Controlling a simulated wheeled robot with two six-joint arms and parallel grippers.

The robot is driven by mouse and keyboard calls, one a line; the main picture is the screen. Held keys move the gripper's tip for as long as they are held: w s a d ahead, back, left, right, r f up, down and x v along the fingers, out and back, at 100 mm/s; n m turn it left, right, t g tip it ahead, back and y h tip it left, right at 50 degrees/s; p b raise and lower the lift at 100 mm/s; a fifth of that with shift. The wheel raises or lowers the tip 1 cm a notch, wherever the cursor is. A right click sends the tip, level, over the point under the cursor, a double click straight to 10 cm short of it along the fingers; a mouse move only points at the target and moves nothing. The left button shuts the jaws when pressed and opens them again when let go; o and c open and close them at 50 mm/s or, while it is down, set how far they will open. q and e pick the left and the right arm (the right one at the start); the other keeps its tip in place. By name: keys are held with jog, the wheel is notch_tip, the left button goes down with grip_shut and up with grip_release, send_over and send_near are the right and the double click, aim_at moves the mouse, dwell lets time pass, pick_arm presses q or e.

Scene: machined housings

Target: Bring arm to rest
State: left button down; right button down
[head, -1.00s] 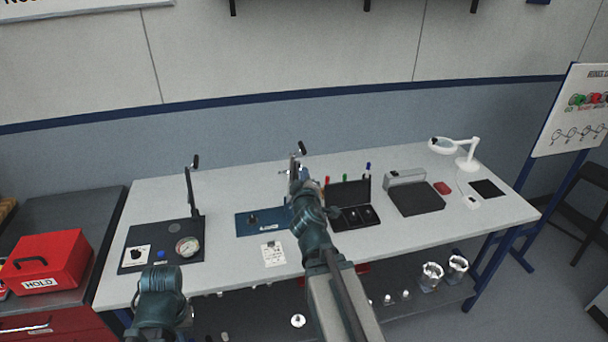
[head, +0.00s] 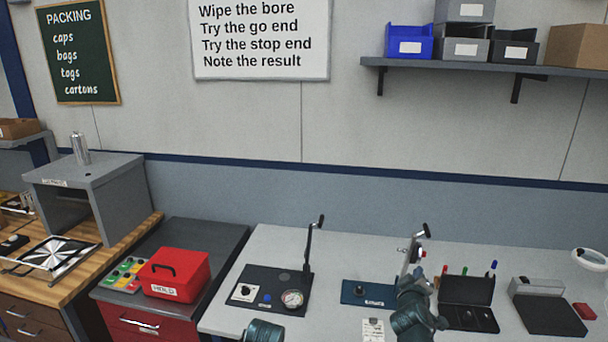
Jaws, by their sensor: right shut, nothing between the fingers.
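My right arm comes up from the bottom right of the head view, over the white bench (head: 225,318). My right gripper (head: 410,268) is at its upper end, shut with nothing in it. It overlaps a dark-handled lever behind it in the picture; whether they touch I cannot tell. Only a teal link of my left arm shows at the bottom edge; its gripper is out of view.
On the bench stand a black gauge panel (head: 262,275) with an upright lever, a blue plate (head: 358,293), an open black case (head: 466,290) and a dark pad (head: 552,316). A red HOLD box (head: 178,274) stands on the left cabinet.

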jog(key=s+a+f+m+g+y+b, duration=0.1)
jog(key=s+a+f+g+y, duration=0.1)
jog(key=s+a+f+g, duration=0.4)
jog(key=s+a+f+m+g+y+b, duration=0.1)
jog(key=a+f+y, duration=0.1)
jog(key=a+f, duration=0.8)
jog(key=s+a+f+g+y, duration=0.1)
jog(key=s+a+g, duration=0.2)
jog(key=s+a, duration=0.4)
jog(key=s+a+f+n+g+y, duration=0.1)
jog(key=s+a+f+g, duration=0.1)
jog(key=s+a, duration=0.4)
jog(key=shift+s+a+f+g+b, duration=0.3)
jog(key=shift+s+a+g, duration=0.15)
jog(key=shift+g, duration=0.25)
